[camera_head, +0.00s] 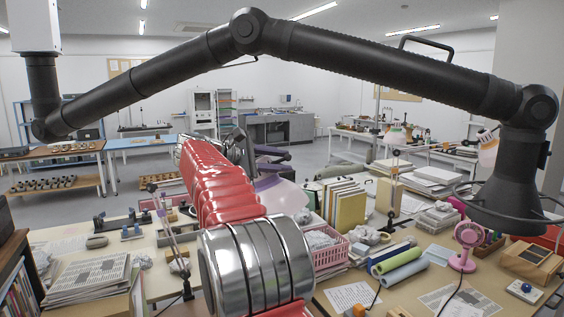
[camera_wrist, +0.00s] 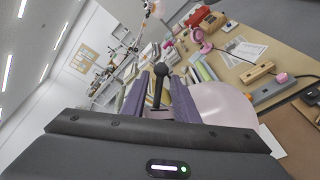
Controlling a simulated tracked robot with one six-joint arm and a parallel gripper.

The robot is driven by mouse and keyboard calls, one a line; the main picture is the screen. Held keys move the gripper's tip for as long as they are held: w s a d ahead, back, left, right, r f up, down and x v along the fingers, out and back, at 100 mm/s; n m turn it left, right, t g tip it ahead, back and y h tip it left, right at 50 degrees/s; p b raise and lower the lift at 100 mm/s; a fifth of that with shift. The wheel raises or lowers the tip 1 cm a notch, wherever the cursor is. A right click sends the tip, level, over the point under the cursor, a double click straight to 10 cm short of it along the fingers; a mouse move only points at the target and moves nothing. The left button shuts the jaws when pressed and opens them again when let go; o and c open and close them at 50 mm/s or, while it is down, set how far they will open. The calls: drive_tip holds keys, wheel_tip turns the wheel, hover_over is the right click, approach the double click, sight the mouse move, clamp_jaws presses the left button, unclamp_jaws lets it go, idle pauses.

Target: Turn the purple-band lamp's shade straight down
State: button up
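A pale lilac-pink lamp shade (camera_head: 282,195) shows just beyond my red arm in the head view, partly hidden by it. In the wrist view the pale shade (camera_wrist: 222,104) lies right beside the right finger, tilted. My gripper (camera_wrist: 159,92) has two purple-grey fingers standing apart. A black round knob on a short stem (camera_wrist: 160,70) stands between them, with gaps on both sides; contact cannot be told. In the head view my gripper (camera_head: 262,150) is mostly hidden behind my arm.
A large black jointed lamp (camera_head: 390,75) arches over the top and right. Another lamp with a pale shade (camera_head: 488,150) stands at the right. A pink basket (camera_head: 330,255), upright books (camera_head: 347,205), rolls (camera_head: 400,262) and a pink fan (camera_head: 467,240) crowd the table.

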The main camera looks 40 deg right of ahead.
drive_tip(key=shift+d, duration=0.25)
drive_tip(key=shift+c, duration=0.7)
clamp_jaws()
drive_tip(key=shift+f, duration=0.1)
idle(0.5)
